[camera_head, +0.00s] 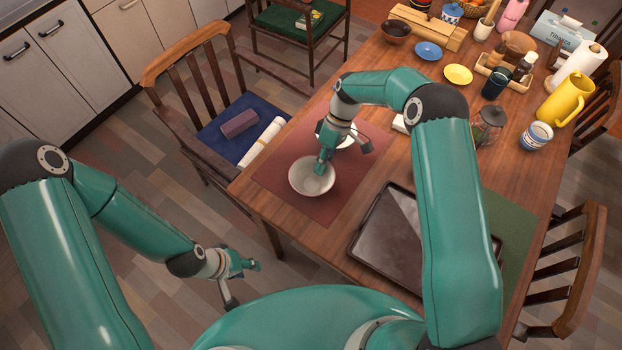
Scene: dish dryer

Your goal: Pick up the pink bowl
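A pale, whitish-pink bowl (306,184) stands upright on the dark red placemat (272,166) near the table's left edge. My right gripper (322,168) points down at the bowl's far right rim, with its fingertips over or at the rim. I cannot tell whether it touches or grips the bowl. A second white dish (346,143) lies just behind and is partly hidden by my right gripper. My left gripper (250,266) hangs off the table's near left side, away from the bowl, and seems to hold nothing.
A dark tray (385,235) lies right of the placemat. A glass jar (488,125), a yellow pitcher (567,98) and a striped cup (536,137) stand farther right. A blue plate (428,51) and a yellow plate (458,74) lie at the back. A chair (190,70) stands at the left.

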